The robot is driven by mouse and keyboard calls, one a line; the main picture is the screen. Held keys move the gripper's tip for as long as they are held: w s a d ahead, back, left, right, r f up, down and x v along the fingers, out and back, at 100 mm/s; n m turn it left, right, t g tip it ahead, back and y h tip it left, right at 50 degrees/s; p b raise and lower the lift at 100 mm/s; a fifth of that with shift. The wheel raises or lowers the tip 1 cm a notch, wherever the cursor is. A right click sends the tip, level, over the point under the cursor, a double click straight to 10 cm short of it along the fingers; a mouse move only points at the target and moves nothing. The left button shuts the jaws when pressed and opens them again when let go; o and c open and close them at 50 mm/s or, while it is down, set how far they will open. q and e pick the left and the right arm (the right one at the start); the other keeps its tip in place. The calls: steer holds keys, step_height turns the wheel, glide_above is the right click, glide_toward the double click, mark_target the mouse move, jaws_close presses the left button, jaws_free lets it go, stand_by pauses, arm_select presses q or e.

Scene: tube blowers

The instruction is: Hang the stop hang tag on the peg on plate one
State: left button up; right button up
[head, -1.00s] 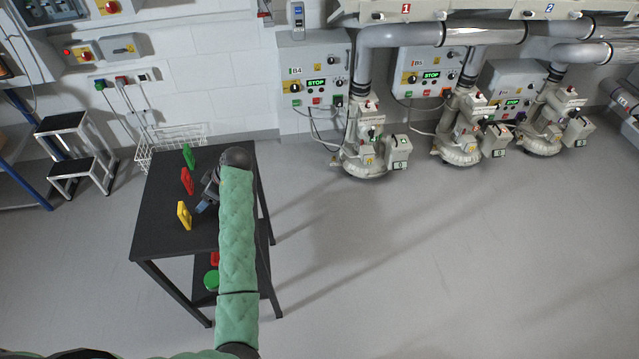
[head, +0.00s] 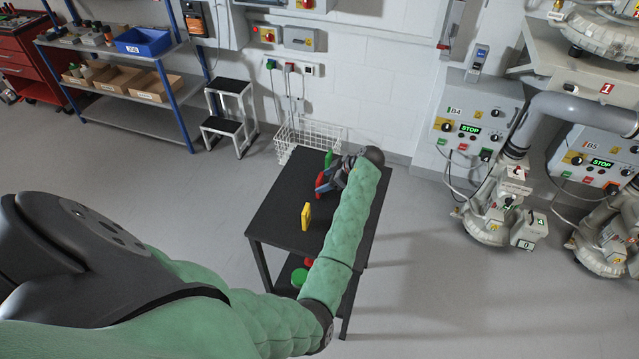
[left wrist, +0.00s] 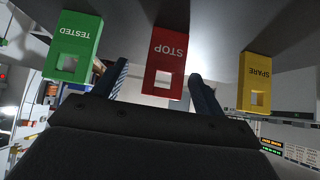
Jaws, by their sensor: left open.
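The red STOP tag (left wrist: 166,55) stands between the fingers of my left gripper (left wrist: 158,72) in the left wrist view, which shows it upside down. The fingers are open, with gaps on both sides. In the head view, the red tag (head: 319,182) is partly hidden by my left gripper (head: 324,186). The green TESTED tag (left wrist: 73,45) and yellow SPARE tag (left wrist: 256,80) stand on either side. My right gripper is not in view.
The tags stand on a black table (head: 277,215); its lower shelf holds red and green items. A wire basket (head: 310,135) and step stool (head: 228,122) stand behind it. Blower units (head: 490,215) are at right. Open floor lies between table and blowers.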

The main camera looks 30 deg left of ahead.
mark_target(321, 184)
arm_select(q)
steer(key=shift+s+a+p, duration=0.2)
steer(key=shift+a+p, duration=0.05)
steer(key=shift+p, duration=0.15)
steer(key=shift+s+f+p, duration=0.2)
steer(key=shift+s+p, duration=0.05)
steer(key=shift+p, duration=0.1)
steer(key=shift+p+x, duration=0.4)
steer(key=shift+x, duration=0.45)
steer(key=shift+a+f, duration=0.2)
steer(key=shift+f, duration=0.3)
steer(key=shift+r, duration=0.1)
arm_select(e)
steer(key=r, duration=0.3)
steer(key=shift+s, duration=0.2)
arm_select(q)
steer(key=shift+d, duration=0.1)
steer(key=c, duration=1.1)
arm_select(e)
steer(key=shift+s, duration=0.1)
